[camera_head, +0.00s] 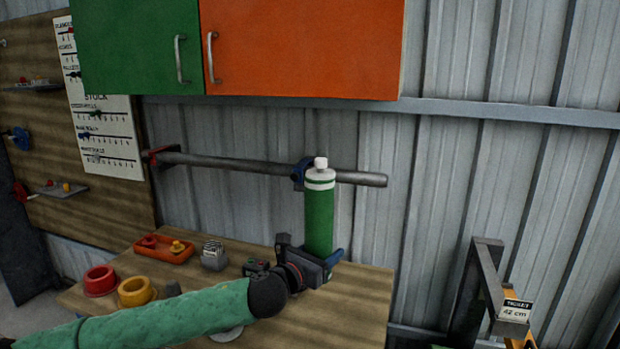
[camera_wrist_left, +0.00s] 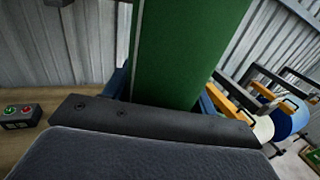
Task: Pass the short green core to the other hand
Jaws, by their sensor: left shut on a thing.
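The short green core (camera_head: 319,218) is a green cylinder with a white band near its top and a white piece on top. My left gripper (camera_head: 322,262) is shut on its lower part and holds it upright, over the right part of the wooden table as the head view shows it. In the left wrist view the green core (camera_wrist_left: 185,55) rises between the fingers of the left gripper (camera_wrist_left: 168,95); its top is out of that frame. My right gripper is not in view.
The table (camera_head: 360,305) bears an orange tray (camera_head: 165,252), a red ring (camera_head: 100,281) and a yellow ring (camera_head: 136,291) at left. A grey bar (camera_head: 235,163) runs along the wall behind the core. Green and orange cabinets (camera_head: 310,50) hang above. A frame (camera_head: 487,275) stands at right.

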